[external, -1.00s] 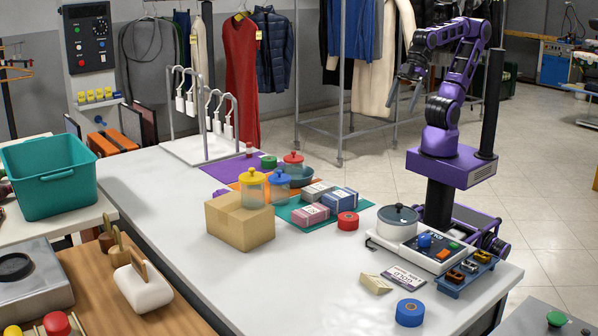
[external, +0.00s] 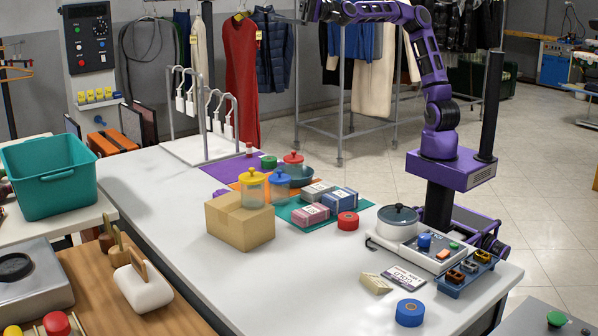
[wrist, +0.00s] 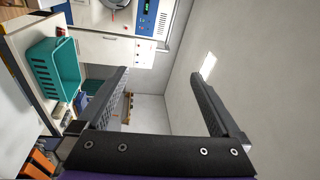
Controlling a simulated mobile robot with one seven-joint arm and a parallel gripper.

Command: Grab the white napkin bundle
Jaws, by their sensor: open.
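No bundle is clearly marked as napkins. A pale grey-white bundle (external: 318,191) lies on the teal mat (external: 290,217) on the white table in the external view; it may be the white napkin bundle. A pink bundle (external: 311,213) and a blue bundle (external: 340,199) lie close to it on the same mat. My gripper (wrist: 160,80) is open and empty in the wrist view, and no bundle shows between its fingers. In the external view it is high above the table's far side, partly cut off by the top edge.
A cardboard box (external: 240,225), a yellow-lidded jar (external: 254,188), a blue-lidded jar (external: 279,188) and a red tape roll (external: 348,221) crowd the bundles. A grey pot (external: 398,222) stands right. A teal basket (wrist: 50,72) shows in the wrist view.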

